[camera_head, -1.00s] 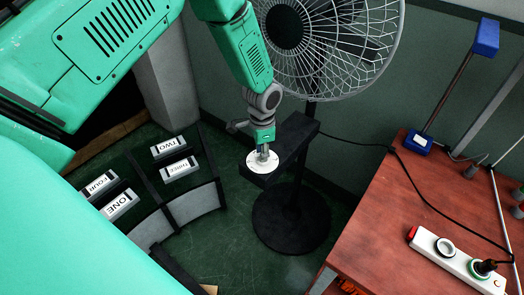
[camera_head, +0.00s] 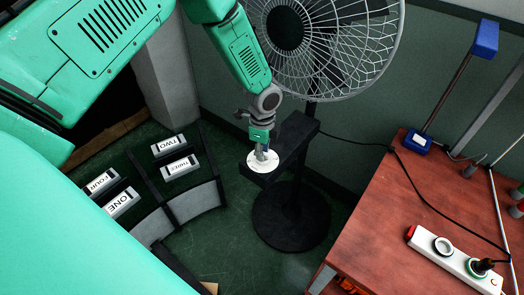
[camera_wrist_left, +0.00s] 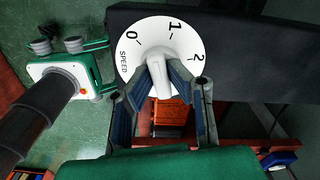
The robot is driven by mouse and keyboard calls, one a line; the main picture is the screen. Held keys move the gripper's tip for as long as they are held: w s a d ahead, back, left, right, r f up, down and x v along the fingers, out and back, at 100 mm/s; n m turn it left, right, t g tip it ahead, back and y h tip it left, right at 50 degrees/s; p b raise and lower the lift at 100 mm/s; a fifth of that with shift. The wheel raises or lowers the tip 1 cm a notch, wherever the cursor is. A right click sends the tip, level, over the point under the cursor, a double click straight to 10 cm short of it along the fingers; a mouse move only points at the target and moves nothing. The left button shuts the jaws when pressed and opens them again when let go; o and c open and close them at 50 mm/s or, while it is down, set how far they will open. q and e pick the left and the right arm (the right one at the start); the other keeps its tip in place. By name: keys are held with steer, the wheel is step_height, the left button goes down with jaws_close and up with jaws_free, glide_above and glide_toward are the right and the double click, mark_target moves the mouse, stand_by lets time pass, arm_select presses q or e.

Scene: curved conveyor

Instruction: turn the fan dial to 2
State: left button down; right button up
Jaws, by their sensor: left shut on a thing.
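The fan's white speed dial (camera_head: 262,161) sits on a black arm (camera_head: 293,138) of the fan stand. In the left wrist view the dial (camera_wrist_left: 129,48) reads 0, 1 and 2, with the word SPEED near 0. A white knob (camera_wrist_left: 157,72) stands out from its middle. My left gripper (camera_head: 262,150) comes down on the dial from above. In the left wrist view its blue-padded fingers (camera_wrist_left: 156,80) are shut on the knob, one on each side. I cannot tell which number the knob points to. My right gripper is out of view.
The fan's wire cage (camera_head: 320,45) is close behind my left arm, and its round black base (camera_head: 290,215) is on the floor. A red-brown table (camera_head: 385,245) with a power strip (camera_head: 425,238) stands right. A curved rack (camera_head: 195,201) with labelled blocks is left.

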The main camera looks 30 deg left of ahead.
arm_select(q)
steer(key=shift+w+d+r, duration=0.1)
steer(key=shift+w+d, duration=0.1)
stand_by(0.3)
steer(key=c, duration=1.5)
jaws_free()
steer(key=shift+c, duration=0.2)
steer(key=shift+w, duration=0.1)
steer(key=shift+r, duration=0.3)
step_height(320, 180, up, 11)
